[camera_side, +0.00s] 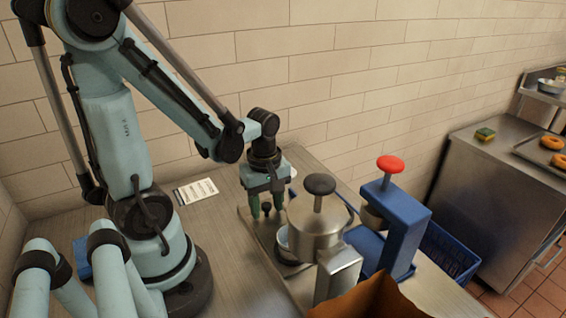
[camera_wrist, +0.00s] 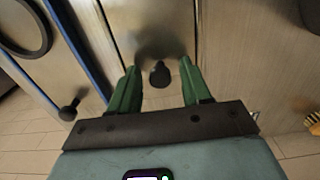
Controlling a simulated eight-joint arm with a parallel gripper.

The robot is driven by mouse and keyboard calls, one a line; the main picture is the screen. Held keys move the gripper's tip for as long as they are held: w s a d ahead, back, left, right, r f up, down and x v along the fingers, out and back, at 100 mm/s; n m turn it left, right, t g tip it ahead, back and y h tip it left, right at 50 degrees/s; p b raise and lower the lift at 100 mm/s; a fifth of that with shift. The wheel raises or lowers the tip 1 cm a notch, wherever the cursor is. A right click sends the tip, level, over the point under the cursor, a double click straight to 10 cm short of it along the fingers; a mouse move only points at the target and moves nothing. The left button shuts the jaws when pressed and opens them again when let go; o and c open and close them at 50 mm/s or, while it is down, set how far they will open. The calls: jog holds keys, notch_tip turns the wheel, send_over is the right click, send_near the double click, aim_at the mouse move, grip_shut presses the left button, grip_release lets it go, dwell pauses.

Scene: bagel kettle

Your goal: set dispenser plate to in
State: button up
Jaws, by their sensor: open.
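The dispenser plate (camera_wrist: 150,28) is a flat metal strip in the wrist view, with a small dark knob (camera_wrist: 159,74) at its near end. In the side view the knob (camera_side: 266,208) shows low between my fingers, left of the steel dispenser (camera_side: 317,228) with a black-topped plunger. My gripper (camera_side: 266,212) points down, and its two green fingers are open. In the wrist view my gripper (camera_wrist: 160,82) has one finger on each side of the knob, with gaps visible between. How far the plate reaches under the dispenser is hidden.
A blue press (camera_side: 402,230) with a red knob stands right of the dispenser. A brown item (camera_side: 370,300) is at the front edge. A blue crate (camera_side: 447,250) sits at the right. A printed card (camera_side: 195,191) lies near the wall. Bare counter (camera_side: 235,265) lies left of the dispenser.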

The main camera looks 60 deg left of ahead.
notch_tip(320, 180, up, 12)
jog(key=shift+f, duration=0.15)
dwell(0.7)
jog(key=shift+f+m, duration=2)
jog(key=shift+m, duration=1.75)
jog(key=shift+f+m, duration=2.05)
jog(key=shift+m, duration=1.75)
jog(key=shift+f+m, duration=2)
jog(key=shift+m, duration=1.75)
grip_shut()
